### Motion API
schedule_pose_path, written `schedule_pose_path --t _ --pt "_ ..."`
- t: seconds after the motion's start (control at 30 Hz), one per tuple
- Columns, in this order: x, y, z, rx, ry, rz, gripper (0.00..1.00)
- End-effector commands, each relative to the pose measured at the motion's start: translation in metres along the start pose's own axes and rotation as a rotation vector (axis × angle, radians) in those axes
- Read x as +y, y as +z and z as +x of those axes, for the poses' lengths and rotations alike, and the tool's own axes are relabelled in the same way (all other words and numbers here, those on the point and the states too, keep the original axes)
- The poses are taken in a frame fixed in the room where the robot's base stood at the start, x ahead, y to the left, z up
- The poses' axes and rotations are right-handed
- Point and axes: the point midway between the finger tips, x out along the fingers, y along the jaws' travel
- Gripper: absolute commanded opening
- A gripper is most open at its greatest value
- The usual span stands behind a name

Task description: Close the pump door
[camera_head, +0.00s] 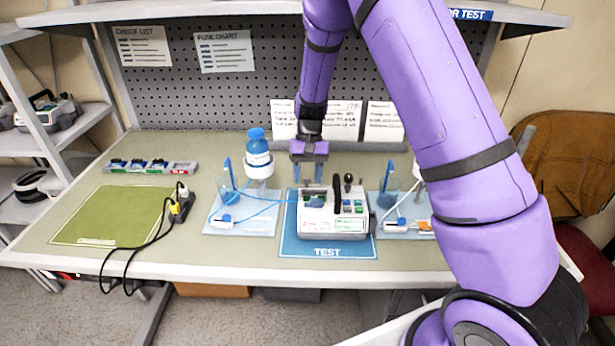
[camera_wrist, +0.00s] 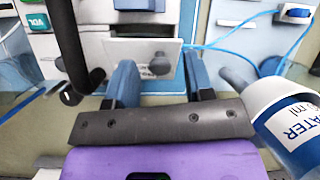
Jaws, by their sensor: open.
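The infusion pump (camera_head: 347,224) stands on the blue TEST mat (camera_head: 300,248) in the middle of the bench, with a dark handle on top. My gripper (camera_head: 309,172) points down behind the pump's left part in the head view. In the wrist view, a pale grey panel with a dark round knob, seemingly the pump door (camera_wrist: 125,50), stands out from the pump body. My open gripper (camera_wrist: 160,70) has its two blue fingers apart, with the knob between them in the picture. I cannot tell whether a finger touches the panel. The door's angle is unclear in the head view.
A blue-capped water bottle (camera_head: 258,150) stands left of my gripper and shows close at right in the wrist view (camera_wrist: 300,115). Trays with tubing flank the pump, left (camera_head: 240,222) and right (camera_head: 410,225). A green mat (camera_head: 110,215) and black cables (camera_head: 150,240) lie left.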

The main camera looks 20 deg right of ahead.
Motion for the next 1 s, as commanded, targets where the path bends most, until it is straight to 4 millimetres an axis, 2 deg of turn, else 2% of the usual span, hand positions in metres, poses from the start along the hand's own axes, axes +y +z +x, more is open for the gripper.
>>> schedule_pose_path --t 0.37,0.5,0.57,0.6,1.0 --pt "0.0002 -0.0001 0.0052 0.0 0.0 0.0 0.48" --pt "0.0002 -0.0001 0.005 0.0 0.0 0.0 0.16" --pt "0.0001 -0.0001 0.005 0.0 0.0 0.0 0.02" --pt "0.0002 -0.0001 0.005 0.0 0.0 0.0 0.0" --pt "-0.0008 0.0037 0.0086 0.086 0.02 -0.005 0.0"
